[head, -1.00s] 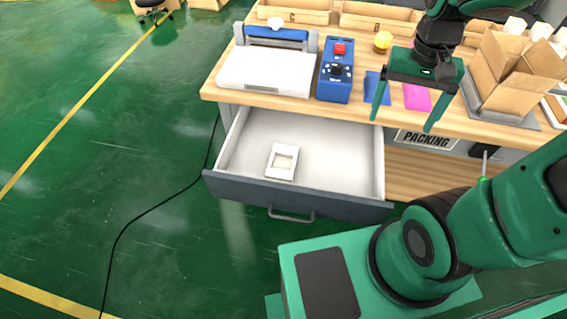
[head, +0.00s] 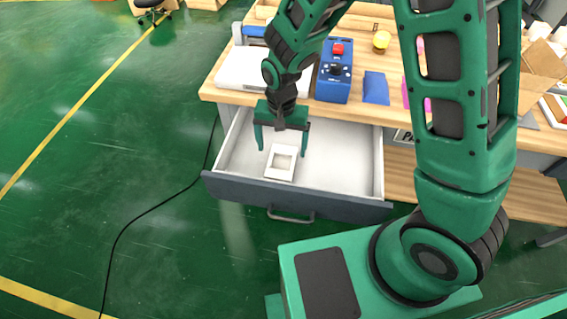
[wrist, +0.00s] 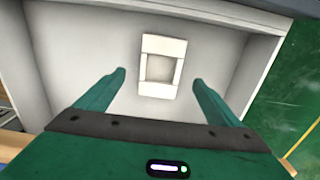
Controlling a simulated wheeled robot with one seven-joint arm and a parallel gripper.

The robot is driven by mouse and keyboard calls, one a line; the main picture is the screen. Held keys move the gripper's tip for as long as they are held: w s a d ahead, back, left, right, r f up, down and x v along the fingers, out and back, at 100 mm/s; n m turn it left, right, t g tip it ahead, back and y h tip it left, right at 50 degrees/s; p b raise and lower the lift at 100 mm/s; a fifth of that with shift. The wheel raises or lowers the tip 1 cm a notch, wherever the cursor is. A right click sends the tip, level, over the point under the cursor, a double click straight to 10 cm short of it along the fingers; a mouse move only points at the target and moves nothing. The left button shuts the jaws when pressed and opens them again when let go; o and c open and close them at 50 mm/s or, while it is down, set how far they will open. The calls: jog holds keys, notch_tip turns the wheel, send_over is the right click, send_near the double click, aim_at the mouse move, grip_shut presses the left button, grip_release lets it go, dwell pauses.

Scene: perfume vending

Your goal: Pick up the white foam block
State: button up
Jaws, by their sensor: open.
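The white foam block (head: 281,175) is a rectangular frame with a square recess in its middle. It lies in the open drawer (head: 340,171), left of the drawer's centre near the front. It also shows in the wrist view (wrist: 162,88), ahead of and between the fingertips. My gripper (head: 282,150) is open and empty, with its two green fingers pointing down over the drawer just behind the block. In the wrist view my gripper (wrist: 158,78) shows both fingers apart, and nothing is between them. I cannot tell the exact height above the block.
The drawer's dark front with its handle (head: 291,216) and its side walls surround the block. Above stands the wooden table with a blue device (head: 334,85), a blue item (head: 375,88), a yellow ball (head: 381,40) and a cardboard box (head: 541,65). Drawer floor right of the block is bare.

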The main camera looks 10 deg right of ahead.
aim_at(282, 165)
jog(key=shift+w+f, duration=0.1)
jog(key=shift+f, duration=3.7)
jog(key=c, duration=1.1)
